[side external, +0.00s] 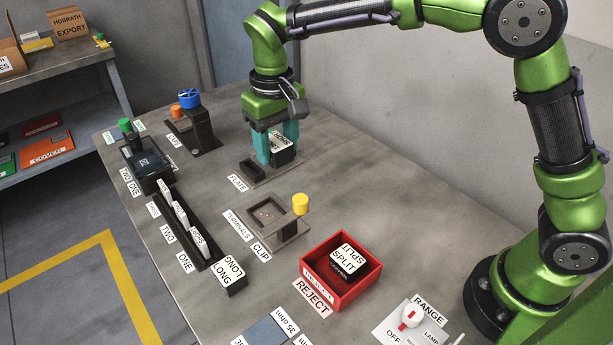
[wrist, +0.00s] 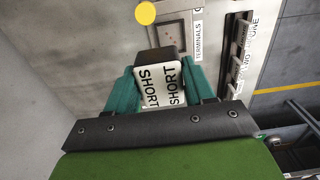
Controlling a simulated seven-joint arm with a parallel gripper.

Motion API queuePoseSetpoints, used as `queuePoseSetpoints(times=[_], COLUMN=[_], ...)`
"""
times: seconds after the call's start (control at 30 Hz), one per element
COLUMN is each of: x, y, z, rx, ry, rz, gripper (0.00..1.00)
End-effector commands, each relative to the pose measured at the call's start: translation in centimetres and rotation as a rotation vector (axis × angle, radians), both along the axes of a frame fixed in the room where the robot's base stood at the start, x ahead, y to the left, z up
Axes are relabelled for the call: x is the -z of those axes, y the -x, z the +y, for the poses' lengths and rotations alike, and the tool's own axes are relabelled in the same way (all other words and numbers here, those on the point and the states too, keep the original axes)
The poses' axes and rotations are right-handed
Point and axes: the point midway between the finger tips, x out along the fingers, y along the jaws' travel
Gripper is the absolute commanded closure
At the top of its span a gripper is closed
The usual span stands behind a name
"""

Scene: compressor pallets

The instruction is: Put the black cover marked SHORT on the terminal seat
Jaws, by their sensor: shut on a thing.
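The black cover (side external: 284,157) has a white label reading SHORT, readable in the wrist view (wrist: 160,88). My gripper (side external: 276,150), with teal fingers, is shut on it, one finger on each side. The cover is at the fixture labelled PLATE (side external: 252,182); I cannot tell whether it touches it. The terminal seat (side external: 286,236) is a grey-brown block with a square recess, labelled TERMINALS and CLIP, with a yellow knob (side external: 300,204) at its corner. The seat (wrist: 183,21) also shows at the top of the wrist view, apart from the cover. Its recess holds no cover.
A red REJECT box (side external: 343,299) holds a cover marked SPLIT. A cover marked LONG (side external: 237,284) stands near a dark rack (side external: 187,238) of white pieces. A range switch panel (side external: 408,322) is at the front right. Bare table lies between plate fixture and terminal seat.

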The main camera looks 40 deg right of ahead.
Motion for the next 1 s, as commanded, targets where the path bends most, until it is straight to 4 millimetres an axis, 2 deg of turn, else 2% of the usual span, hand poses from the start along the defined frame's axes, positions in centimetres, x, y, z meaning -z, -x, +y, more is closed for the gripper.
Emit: queuePoseSetpoints(times=[0.17, 0.53, 0.73, 1.0], x=[0.9, 6.7, 10.5, 13.5], y=[-1.9, -1.8, -1.7, -1.8], z=[2.3, 2.2, 2.2, 2.2], rx=[0.0, 0.001, 0.001, 0.001], ry=[0.002, 0.003, 0.003, 0.002], rz=[-0.002, 0.0, 0.002, 0.0], gripper=[0.83, 0.83, 0.83, 0.83])
